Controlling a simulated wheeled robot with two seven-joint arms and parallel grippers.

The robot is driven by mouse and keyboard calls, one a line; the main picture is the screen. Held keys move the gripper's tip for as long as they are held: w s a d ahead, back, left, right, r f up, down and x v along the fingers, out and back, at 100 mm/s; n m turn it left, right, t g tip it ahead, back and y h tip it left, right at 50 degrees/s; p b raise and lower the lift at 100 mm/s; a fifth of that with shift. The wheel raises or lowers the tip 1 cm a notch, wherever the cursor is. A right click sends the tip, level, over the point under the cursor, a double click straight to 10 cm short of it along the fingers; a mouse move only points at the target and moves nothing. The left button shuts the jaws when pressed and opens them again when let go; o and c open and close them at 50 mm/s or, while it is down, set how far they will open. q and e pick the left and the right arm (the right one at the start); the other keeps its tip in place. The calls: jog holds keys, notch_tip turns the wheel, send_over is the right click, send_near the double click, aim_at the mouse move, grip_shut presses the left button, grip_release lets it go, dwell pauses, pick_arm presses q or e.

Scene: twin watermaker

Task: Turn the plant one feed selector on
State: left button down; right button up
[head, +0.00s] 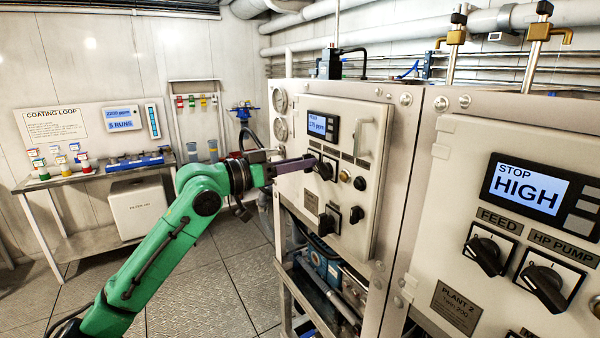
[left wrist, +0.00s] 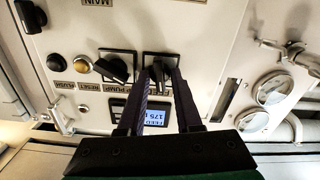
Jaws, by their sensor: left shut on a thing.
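The plant one panel (head: 285,190) is a pale cabinet door in the middle of the head view, with a small display (head: 322,126) at its top. My left gripper (head: 312,161) reaches it from the left, below the display. In the left wrist view, which is upside down, the black feed selector (left wrist: 159,70) sits between the fingertips of my left gripper (left wrist: 162,74). The fingers are shut on its knob. They partly hide its plate and label, so its exact angle is hard to tell. My right gripper is in neither view.
The HP pump selector (left wrist: 115,69) is close beside the fingers, with a yellow button (left wrist: 82,65) farther along. A door handle (head: 365,137) and round gauges (head: 281,131) are nearby. The plant 2 panel (head: 440,225) stands at right. The floor (head: 205,292) at left is clear.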

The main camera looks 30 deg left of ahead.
pick_arm(q)
jog(key=shift+f+m+b, duration=0.15)
jog(key=shift+m+b, duration=0.3)
jog(key=shift+m, duration=0.55)
jog(key=c, duration=0.9)
grip_release()
jog(key=b+v, duration=0.7)
jog(key=v, duration=0.7)
jog(key=shift+s+a+b, duration=0.2)
jog(key=shift+s+b, duration=0.05)
jog(key=shift+b, duration=0.15)
